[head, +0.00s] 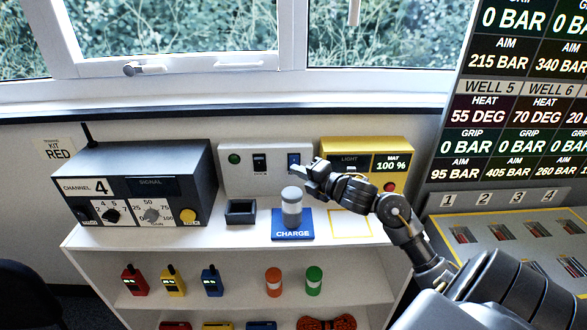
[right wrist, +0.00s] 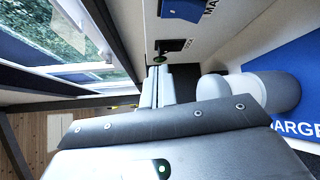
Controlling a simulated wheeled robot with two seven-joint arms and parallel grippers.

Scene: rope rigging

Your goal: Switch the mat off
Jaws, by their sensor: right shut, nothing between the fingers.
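A pale switch panel (head: 276,180) stands at the back of the white shelf top. It carries a green lamp (head: 234,159), a black switch (head: 259,160) and a blue switch (head: 293,158). In the right wrist view the blue switch (right wrist: 185,9) has a partly cut label starting "MA". My right gripper (head: 303,170) is shut and empty, close in front of the blue switch and partly over it. Its fingers also show in the right wrist view (right wrist: 155,85). I cannot tell whether they touch the panel. My left gripper is not in view.
A grey and white cylinder (head: 291,205) stands on the blue CHARGE pad (head: 293,234), just below my right gripper. A black tray (head: 240,211) and grey radio box (head: 150,185) are to the left. A yellow box (head: 367,153) stands right, its display reading MAT 100 %.

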